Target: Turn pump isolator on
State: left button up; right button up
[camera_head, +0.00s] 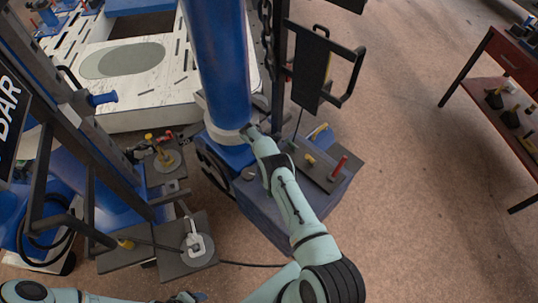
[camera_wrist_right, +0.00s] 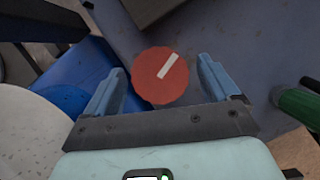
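A round red knob (camera_wrist_right: 155,80) with a white pointer bar shows in the right wrist view; I take it to be the pump isolator. Its bar slants from lower left to upper right. My right gripper (camera_wrist_right: 164,82) is open, with one blue finger on each side of the knob and small gaps visible. In the head view my right gripper (camera_head: 249,131) is at the foot of the blue column, and I cannot make out the knob there. My left gripper (camera_head: 188,297) shows only partly at the bottom edge, away from the knob; its fingers are unclear.
A thick blue column (camera_head: 218,65) stands beside my right gripper. A dark box (camera_head: 262,213) with a red-topped lever (camera_head: 339,165) is under my right arm. A black handled frame (camera_head: 312,70) rises behind.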

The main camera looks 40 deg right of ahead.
jog(key=shift+a+r, duration=0.1)
jog(key=shift+r, duration=0.15)
jog(key=b+v, duration=0.1)
jog(key=v, duration=0.3)
jog(key=shift+a+r, duration=0.15)
jog(key=shift+r, duration=0.05)
pick_arm(q)
jog(key=shift+s+f+b, duration=0.3)
jog(key=shift+s+f, duration=0.8)
jog(key=shift+s, duration=0.2)
pick_arm(e)
jog(key=v, duration=0.8)
jog(key=shift+r, duration=0.2)
jog(key=shift+w, duration=0.1)
